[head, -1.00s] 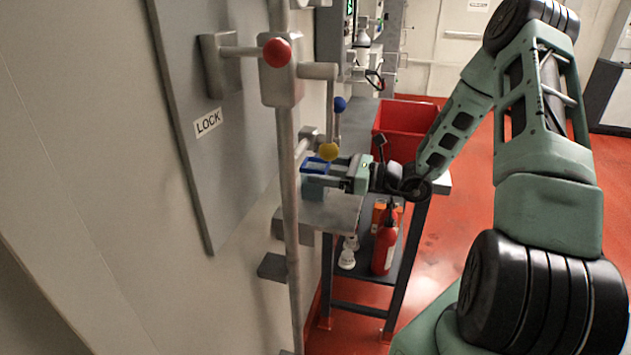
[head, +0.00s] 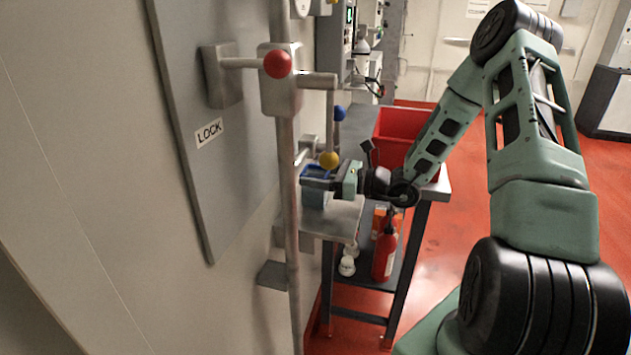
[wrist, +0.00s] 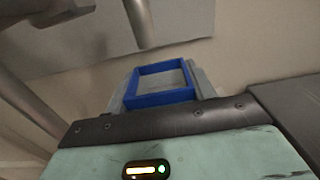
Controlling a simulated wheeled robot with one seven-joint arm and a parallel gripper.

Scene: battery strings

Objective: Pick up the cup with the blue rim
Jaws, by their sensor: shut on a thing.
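The cup with the blue rim (head: 314,198) stands on a small grey shelf (head: 340,222) beside the wall, partly behind a vertical pipe in the head view. Its square blue rim (wrist: 160,84) shows in the wrist view, just beyond my gripper's body. My gripper (head: 325,180) reaches in from the right at rim height and is shut on the cup. The fingertips are hard to make out, and in the wrist view the cup's lower part is hidden. I cannot tell whether the cup touches the shelf.
A vertical pipe (head: 290,230) with a red-knobbed lever (head: 278,64) stands close left of the cup. Levers with yellow (head: 328,160) and blue (head: 339,113) knobs are near the gripper. A cart holds a red bin (head: 405,135); a fire extinguisher (head: 385,255) stands on its lower shelf.

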